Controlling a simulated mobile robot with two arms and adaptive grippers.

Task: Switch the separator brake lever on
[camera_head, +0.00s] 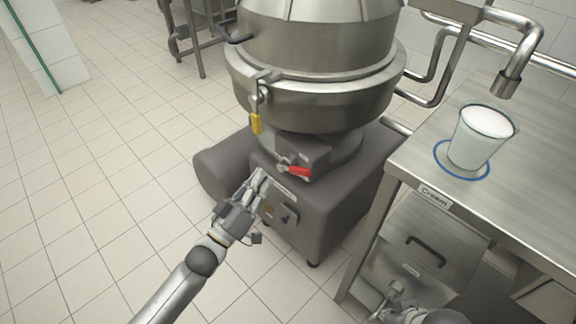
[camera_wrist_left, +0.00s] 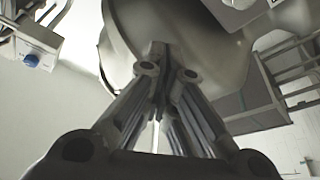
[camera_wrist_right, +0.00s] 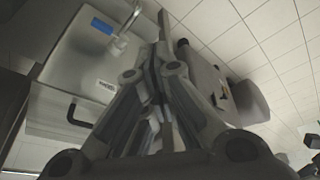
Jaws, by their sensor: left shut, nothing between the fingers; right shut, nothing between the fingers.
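The separator (camera_head: 315,60) is a large steel drum on a grey base (camera_head: 330,215). A lever with a red handle (camera_head: 299,171) sticks out of a small box (camera_head: 303,152) on the front of the base, below the drum. My left gripper (camera_head: 261,176) is shut and empty just left of and below the red handle, apart from it as far as I can tell. In the left wrist view its fingers (camera_wrist_left: 160,55) are together. My right gripper (camera_head: 393,291) is low at the bottom, by the table's cabinet; in the right wrist view its fingers (camera_wrist_right: 160,45) are shut and empty.
A second, yellow handle (camera_head: 256,123) hangs at the drum's left side. A steel table (camera_head: 540,150) at the right bears a full cup (camera_head: 480,138) on a blue ring (camera_head: 446,168) under a spout (camera_head: 507,84). Tiled floor at the left is clear.

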